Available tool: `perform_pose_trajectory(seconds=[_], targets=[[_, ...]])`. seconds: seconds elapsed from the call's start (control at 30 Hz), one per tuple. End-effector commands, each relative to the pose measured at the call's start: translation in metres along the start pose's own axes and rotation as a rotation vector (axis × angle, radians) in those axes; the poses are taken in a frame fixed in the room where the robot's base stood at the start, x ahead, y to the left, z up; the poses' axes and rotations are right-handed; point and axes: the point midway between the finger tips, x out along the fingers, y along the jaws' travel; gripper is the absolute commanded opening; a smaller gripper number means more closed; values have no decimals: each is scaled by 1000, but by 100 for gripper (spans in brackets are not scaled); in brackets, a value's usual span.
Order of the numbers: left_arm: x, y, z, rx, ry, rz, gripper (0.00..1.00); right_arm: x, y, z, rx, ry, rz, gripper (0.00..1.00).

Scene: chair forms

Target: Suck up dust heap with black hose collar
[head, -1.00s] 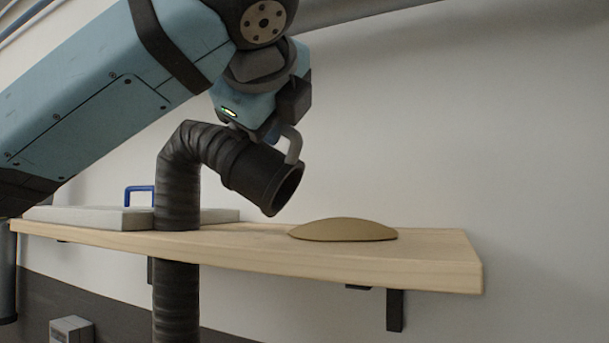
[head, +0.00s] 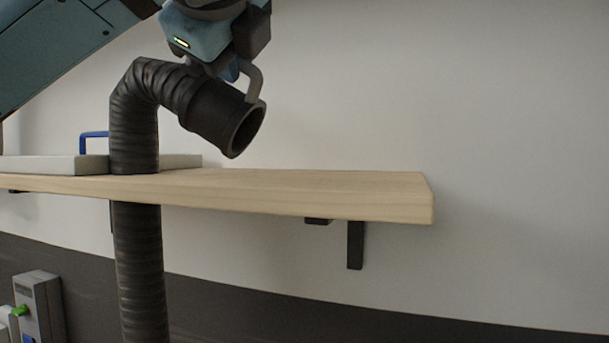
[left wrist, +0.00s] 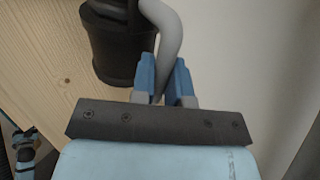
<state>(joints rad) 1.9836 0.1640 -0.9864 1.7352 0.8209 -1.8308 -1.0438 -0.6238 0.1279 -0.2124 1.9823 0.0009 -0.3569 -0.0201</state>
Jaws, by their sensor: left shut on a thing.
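The black hose collar (head: 225,117) is the wide end of a ribbed black hose, tilted with its open mouth facing down and right above the wooden shelf. My left gripper (head: 236,72) is shut on the grey curved handle on the collar and holds it clear of the board. In the left wrist view, the blue fingers (left wrist: 166,82) close around the handle, with the dark collar (left wrist: 120,50) beyond them. No dust heap shows on the shelf in either view now.
The wooden shelf (head: 330,183) is bare right of the hose, with black brackets below. A grey slab (head: 50,165) and a blue handle (head: 92,135) are at its left. A grey box (head: 40,305) is low left.

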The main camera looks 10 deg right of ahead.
Motion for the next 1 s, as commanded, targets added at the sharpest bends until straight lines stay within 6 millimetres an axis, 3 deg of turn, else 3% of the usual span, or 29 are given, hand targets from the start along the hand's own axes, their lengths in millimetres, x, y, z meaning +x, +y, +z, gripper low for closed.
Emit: perform_pose_trajectory(seconds=[0.33,0.57,1.0], targets=[[-2,-4,2,-1,-1,-1,0,-2,0,-2,0,-2,0,39],[-10,-23,15,-1,0,-1,0,-13,0,-18,0,-2,0,39],[-23,-54,36,-1,-1,-2,0,-12,-1,-15,1,-3,-1,39]])
